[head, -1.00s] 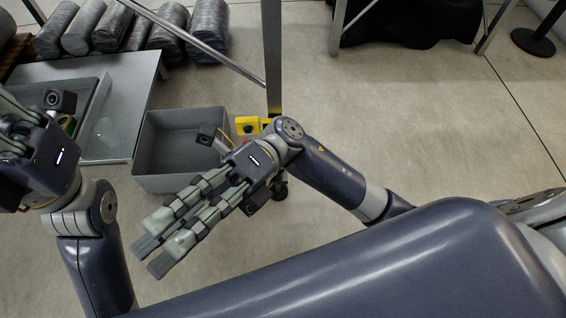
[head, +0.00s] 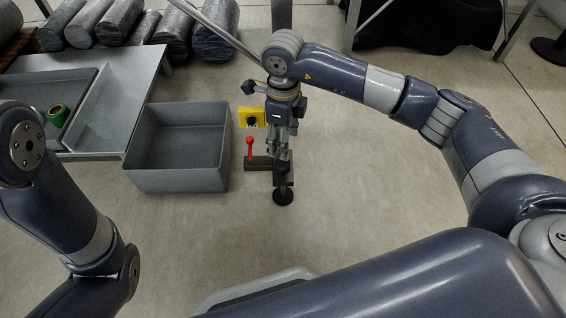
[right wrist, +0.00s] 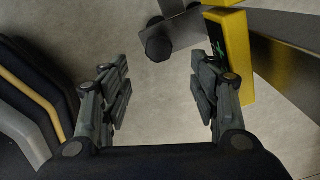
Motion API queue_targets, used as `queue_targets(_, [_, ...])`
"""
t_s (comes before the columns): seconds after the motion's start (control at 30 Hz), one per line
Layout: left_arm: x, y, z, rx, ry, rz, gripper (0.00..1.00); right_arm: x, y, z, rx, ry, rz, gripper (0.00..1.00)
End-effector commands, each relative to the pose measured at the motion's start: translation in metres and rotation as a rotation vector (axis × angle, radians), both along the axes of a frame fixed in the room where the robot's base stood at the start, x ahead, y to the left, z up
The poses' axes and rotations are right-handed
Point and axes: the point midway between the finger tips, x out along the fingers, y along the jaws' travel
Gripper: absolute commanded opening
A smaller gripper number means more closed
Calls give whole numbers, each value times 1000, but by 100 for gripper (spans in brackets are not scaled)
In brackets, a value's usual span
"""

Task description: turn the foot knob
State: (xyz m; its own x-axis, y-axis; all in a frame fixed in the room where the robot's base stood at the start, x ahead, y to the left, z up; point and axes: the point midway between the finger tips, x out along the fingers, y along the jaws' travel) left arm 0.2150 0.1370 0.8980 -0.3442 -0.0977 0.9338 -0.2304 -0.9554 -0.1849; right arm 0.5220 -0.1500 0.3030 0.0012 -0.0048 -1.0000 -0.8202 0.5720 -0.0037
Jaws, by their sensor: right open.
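My right gripper (head: 279,152) points down by the gantry's foot. In the right wrist view its two fingers (right wrist: 164,88) are apart with bare floor between them. A round black knob (right wrist: 158,47) shows just beyond the fingertips, under a grey metal plate (right wrist: 180,27), and the gripper is not touching it. I cannot tell for sure that this is the foot knob. In the head view a round black foot (head: 283,197) stands on the floor below the gripper. The gripper hides part of the leg. My left gripper is out of view.
A yellow box (head: 240,117) with a black button and a red-topped lever (head: 249,143) are just left of the right gripper. A grey bin (head: 150,178) stands further left, beside a tray with a green roll (head: 58,115). Floor to the right is clear.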

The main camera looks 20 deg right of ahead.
Motion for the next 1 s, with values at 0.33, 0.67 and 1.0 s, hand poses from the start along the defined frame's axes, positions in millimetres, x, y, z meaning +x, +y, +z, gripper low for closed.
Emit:
queue_targets(0.33, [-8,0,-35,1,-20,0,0,-1,1,-64,4,4,2,56])
queue_targets(0.67, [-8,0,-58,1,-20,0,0,-1,2,-99,6,1,1,56])
queue_targets(1.0, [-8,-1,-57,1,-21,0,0,-1,2,-99,5,2,2,38])
